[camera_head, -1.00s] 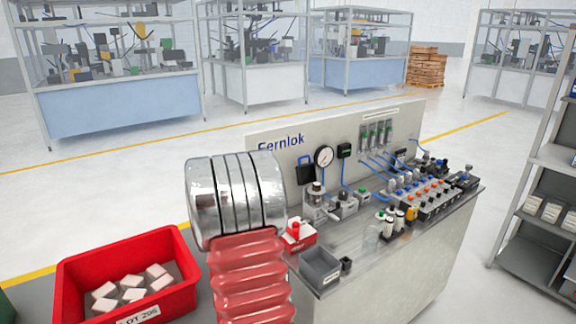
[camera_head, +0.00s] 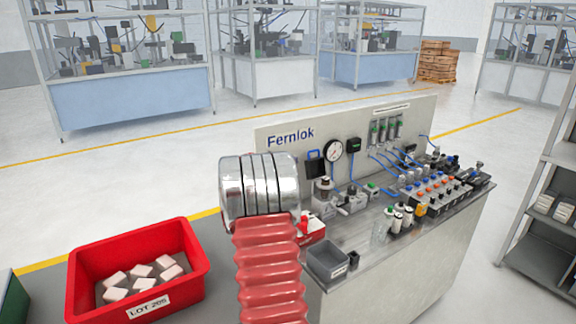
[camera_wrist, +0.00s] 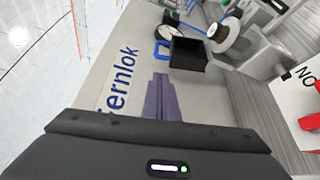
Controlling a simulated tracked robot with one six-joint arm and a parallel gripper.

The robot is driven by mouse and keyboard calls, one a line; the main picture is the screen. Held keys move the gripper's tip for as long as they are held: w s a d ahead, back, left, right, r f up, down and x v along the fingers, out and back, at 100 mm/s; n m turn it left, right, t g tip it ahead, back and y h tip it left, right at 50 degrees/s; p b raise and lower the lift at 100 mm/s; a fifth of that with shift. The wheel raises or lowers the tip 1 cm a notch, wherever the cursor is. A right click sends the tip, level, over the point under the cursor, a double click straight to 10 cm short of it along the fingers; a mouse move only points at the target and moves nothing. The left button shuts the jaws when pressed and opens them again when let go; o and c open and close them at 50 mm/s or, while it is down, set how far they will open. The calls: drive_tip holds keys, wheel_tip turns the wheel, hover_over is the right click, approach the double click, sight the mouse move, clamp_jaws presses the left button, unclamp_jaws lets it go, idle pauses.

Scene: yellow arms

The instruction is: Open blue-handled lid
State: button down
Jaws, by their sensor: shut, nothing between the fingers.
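The blue-handled lid (camera_head: 315,168) is a small black box front with a blue loop handle (camera_head: 312,154), mounted on the white Fernlok panel (camera_head: 280,155), left of the round gauge. In the wrist view the black lid (camera_wrist: 190,54) is right of centre, and its blue handle (camera_wrist: 157,50) sticks out on its left side. It looks closed. My gripper (camera_wrist: 161,78) is shut and empty, its fingers pointing toward the panel, below the handle in the picture and apart from it. In the head view my arm hides the gripper.
The gauge (camera_head: 333,151) sits right beside the lid. A red and white block (camera_head: 312,228) and a grey bin (camera_head: 327,262) stand on the bench near my arm. A red crate (camera_head: 190,262) with white pieces is at left. Valves and fittings crowd the bench's right.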

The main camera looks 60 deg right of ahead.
drive_tip(key=d, duration=0.6)
drive_tip(key=shift+d+f, duration=0.4)
drive_tip(key=shift+s+a+r, duration=0.2)
drive_tip(key=shift+s+a, duration=0.05)
drive_tip(key=shift+s, duration=0.2)
drive_tip(key=shift+s+a+r, duration=0.2)
drive_tip(key=shift+s, duration=0.2)
drive_tip(key=a, duration=1)
drive_tip(key=shift+s+r, duration=0.1)
idle(0.3)
